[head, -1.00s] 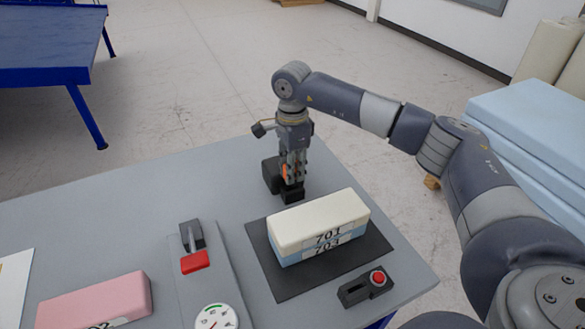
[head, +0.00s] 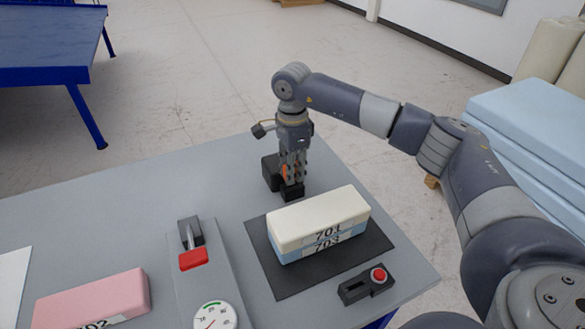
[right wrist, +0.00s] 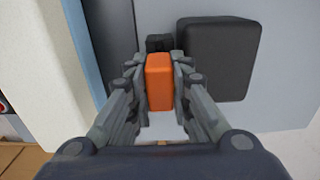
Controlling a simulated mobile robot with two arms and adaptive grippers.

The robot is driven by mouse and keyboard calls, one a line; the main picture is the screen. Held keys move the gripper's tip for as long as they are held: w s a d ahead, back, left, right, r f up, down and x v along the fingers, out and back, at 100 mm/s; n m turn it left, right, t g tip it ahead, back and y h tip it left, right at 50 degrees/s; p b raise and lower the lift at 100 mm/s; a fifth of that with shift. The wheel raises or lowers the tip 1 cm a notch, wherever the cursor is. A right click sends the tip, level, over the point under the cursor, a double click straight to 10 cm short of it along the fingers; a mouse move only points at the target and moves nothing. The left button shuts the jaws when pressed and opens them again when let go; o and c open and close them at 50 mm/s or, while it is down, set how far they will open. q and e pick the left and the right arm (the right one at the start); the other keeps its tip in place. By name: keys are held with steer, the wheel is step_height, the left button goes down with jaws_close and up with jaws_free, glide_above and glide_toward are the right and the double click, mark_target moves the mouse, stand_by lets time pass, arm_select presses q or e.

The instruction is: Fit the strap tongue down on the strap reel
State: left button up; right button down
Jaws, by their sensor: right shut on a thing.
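My right gripper (head: 291,182) points down at the far edge of the grey table, behind the foam stack. It is shut on the orange strap tongue (right wrist: 159,82), which stands between the two fingers in the right wrist view. A small black block (head: 293,194) sits right below the fingertips in the head view. A larger dark rounded box (head: 269,171) stands beside it, and shows in the right wrist view (right wrist: 221,58). I cannot tell which dark part is the strap reel, nor whether the tongue touches it. My left gripper is not in view.
A cream foam block lies on a blue one (head: 318,225) on a dark mat (head: 290,287), close to the gripper. A red-button box (head: 367,284), a gauge (head: 215,318), a red-handled lever (head: 193,259) and a pink block (head: 92,299) are nearer. Table left of the gripper is clear.

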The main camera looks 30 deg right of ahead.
steer(key=shift+f, duration=0.3)
steer(key=c, duration=1.4)
jaws_free()
steer(key=shift+r, duration=0.1)
steer(key=shift+o, duration=0.2)
steer(key=shift+w, duration=0.1)
steer(key=shift+r, duration=0.15)
steer(key=shift+r+p, duration=2.85)
steer(key=shift+r, duration=1.95)
